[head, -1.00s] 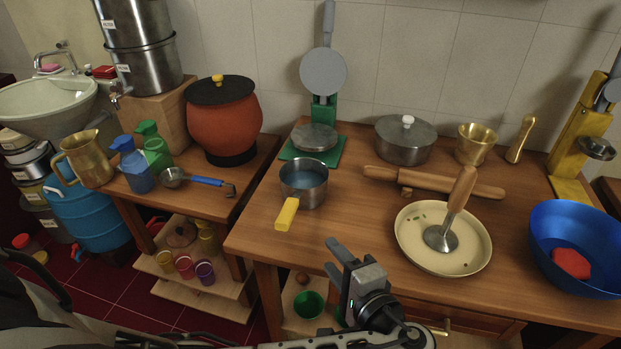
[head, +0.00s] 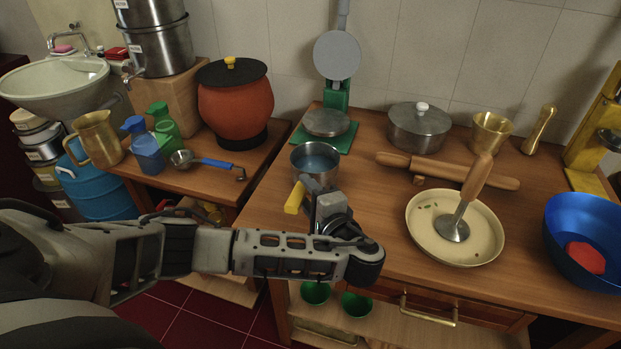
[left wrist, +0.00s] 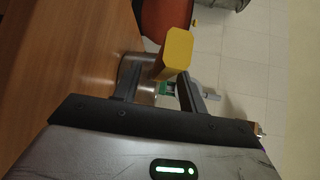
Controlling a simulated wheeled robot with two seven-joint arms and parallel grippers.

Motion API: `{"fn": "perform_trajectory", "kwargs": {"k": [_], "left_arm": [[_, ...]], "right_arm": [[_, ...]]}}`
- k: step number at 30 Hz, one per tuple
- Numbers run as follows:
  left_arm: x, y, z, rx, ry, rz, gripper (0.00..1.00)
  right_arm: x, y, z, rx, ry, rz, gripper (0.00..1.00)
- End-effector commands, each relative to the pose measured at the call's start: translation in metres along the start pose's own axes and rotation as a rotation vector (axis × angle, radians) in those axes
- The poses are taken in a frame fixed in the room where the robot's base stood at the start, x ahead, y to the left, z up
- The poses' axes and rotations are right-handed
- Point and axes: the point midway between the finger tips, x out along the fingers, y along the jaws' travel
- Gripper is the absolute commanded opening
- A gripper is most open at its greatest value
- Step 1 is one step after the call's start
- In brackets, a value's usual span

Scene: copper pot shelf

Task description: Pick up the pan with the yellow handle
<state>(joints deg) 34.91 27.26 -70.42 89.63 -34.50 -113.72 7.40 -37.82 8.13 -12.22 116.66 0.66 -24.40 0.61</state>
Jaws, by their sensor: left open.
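The small steel pan (head: 314,162) stands on the wooden counter and has a dark inside. Its yellow handle (head: 295,197) points toward me; the handle's blocky end also shows large in the left wrist view (left wrist: 175,52). My left gripper (head: 316,192) is open, just right of the handle in the head view, and hides part of the pan's near side. In the left wrist view the open fingers (left wrist: 160,82) reach toward the handle, which shows near their tips; I cannot tell whether they touch it. My right gripper is not in view.
A lidded pot (head: 419,127), a rolling pin (head: 450,171) and a cream plate (head: 425,240) with a masher (head: 455,228) are to the right.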

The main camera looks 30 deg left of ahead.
Motion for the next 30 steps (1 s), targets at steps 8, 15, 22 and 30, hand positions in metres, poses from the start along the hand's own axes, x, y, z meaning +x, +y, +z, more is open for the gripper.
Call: {"fn": "perform_trajectory", "kwargs": {"k": [8, 15, 22, 30], "left_arm": [[0.022, 0.0, 0.0, 0.001, 0.001, 0.0, 0.42], [0.022, 0.0, 0.0, 0.001, 0.001, 0.0, 0.2], [0.022, -0.002, 0.0, -0.004, 0.001, -0.004, 0.0], [0.022, -0.004, 0.0, -0.004, 0.001, -0.003, 0.0]], "right_arm": [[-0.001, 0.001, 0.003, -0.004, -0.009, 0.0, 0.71], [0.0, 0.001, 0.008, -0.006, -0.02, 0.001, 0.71], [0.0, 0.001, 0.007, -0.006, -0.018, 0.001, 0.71], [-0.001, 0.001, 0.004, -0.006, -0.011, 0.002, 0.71]]}}
